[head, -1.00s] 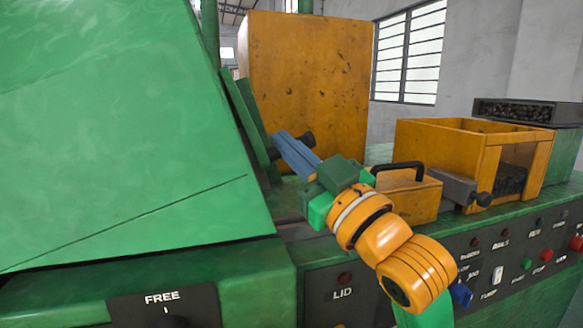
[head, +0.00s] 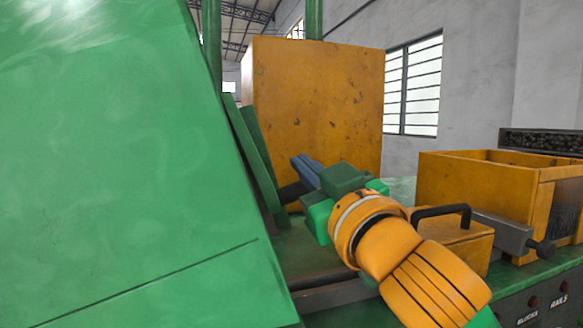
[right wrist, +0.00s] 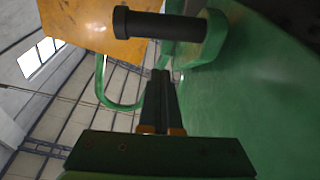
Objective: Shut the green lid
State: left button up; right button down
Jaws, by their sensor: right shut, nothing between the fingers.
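The green lid (head: 110,150) is a large sloping panel that fills the left of the head view. Its surface also fills the right of the right wrist view (right wrist: 265,100). Beside its right edge is a narrow green plate (head: 255,155). A dark round bar (head: 291,191) juts from near this plate and shows larger in the right wrist view (right wrist: 160,25). My right gripper (head: 304,168) is shut and empty, its blue-grey fingers close to the bar; I cannot tell whether they touch it. My left gripper is not in view.
A tall yellow cabinet (head: 315,110) stands behind my right gripper. A small yellow box with a black handle (head: 455,238) and an open yellow bin (head: 475,190) are to the right. A labelled control panel (head: 540,305) runs along the lower right edge.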

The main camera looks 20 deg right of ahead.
jog(key=shift+w+d+f, duration=0.25)
jog(key=shift+w+f, duration=0.05)
jog(key=shift+f, duration=0.35)
jog(key=shift+w+d+f, duration=0.2)
jog(key=shift+w+f, duration=0.05)
jog(key=shift+f, duration=0.35)
jog(key=shift+a, duration=0.1)
jog(key=shift+w+d+f+b, duration=0.15)
jog(key=shift+w+f+b, duration=0.25)
jog(key=shift+f+b, duration=0.15)
jog(key=shift+w+d+f+b, duration=0.1)
jog(key=shift+w+f+b, duration=0.3)
jog(key=shift+f, duration=0.25)
